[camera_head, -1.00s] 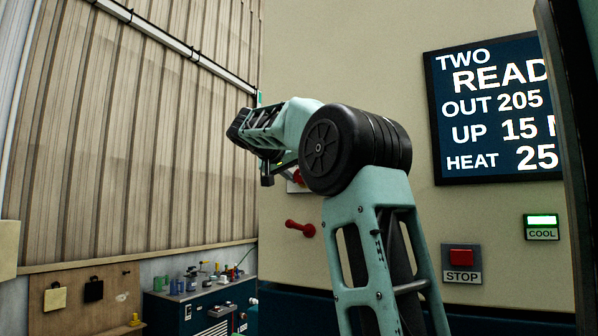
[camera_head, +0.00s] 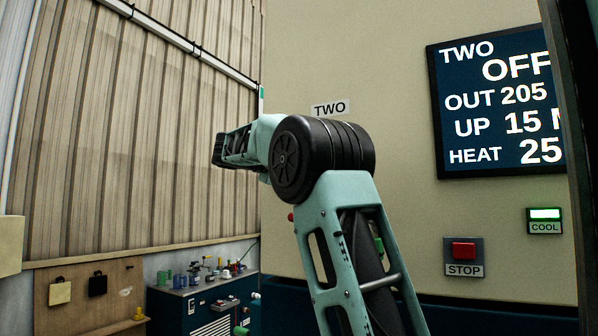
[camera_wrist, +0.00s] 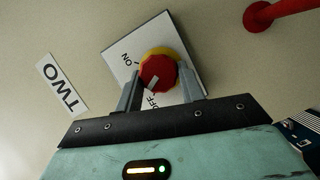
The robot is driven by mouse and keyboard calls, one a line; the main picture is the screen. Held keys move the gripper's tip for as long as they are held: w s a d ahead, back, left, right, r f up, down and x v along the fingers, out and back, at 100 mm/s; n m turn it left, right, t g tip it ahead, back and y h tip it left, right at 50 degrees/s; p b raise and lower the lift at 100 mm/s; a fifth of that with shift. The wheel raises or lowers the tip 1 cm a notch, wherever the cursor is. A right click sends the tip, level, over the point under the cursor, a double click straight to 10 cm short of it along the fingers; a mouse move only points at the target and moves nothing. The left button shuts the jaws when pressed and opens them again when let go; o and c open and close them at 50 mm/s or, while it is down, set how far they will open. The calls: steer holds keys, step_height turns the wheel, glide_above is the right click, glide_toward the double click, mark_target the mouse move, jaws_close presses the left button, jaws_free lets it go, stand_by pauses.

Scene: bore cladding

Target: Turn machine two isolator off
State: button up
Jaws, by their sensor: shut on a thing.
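The isolator (camera_wrist: 188,33) shows in the wrist view as a white square plate with ON and OFF lettering, a yellow ring and a red knob (camera_wrist: 158,68). My gripper (camera_wrist: 160,80) is shut on the red knob, one finger on each side. The knob's white mark lies on the side toward the OFF lettering, which a finger partly covers. A TWO label (camera_wrist: 61,86) is on the wall beside it; it also shows in the head view (camera_head: 330,108). The machine two display (camera_head: 497,100) reads OFF. My arm hides the isolator in the head view.
A red handle (camera_wrist: 268,14) sticks out of the wall near the isolator. A red STOP button (camera_head: 463,250) and a lit green COOL sign (camera_head: 545,221) are on the wall at right. A dark cabinet (camera_head: 205,305) with small items stands at lower left.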

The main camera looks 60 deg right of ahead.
steer(key=shift+f+n+h+b, duration=0.15)
steer(key=shift+n+h+b, duration=0.4)
steer(key=shift+n, duration=0.85)
steer(key=o, duration=1)
steer(key=shift+c, duration=0.2)
steer(key=shift+w+a, duration=0.1)
steer(key=b+v, duration=0.3)
steer(key=v, duration=1.4)
steer(key=shift+w+f, duration=0.2)
steer(key=shift+f, duration=0.05)
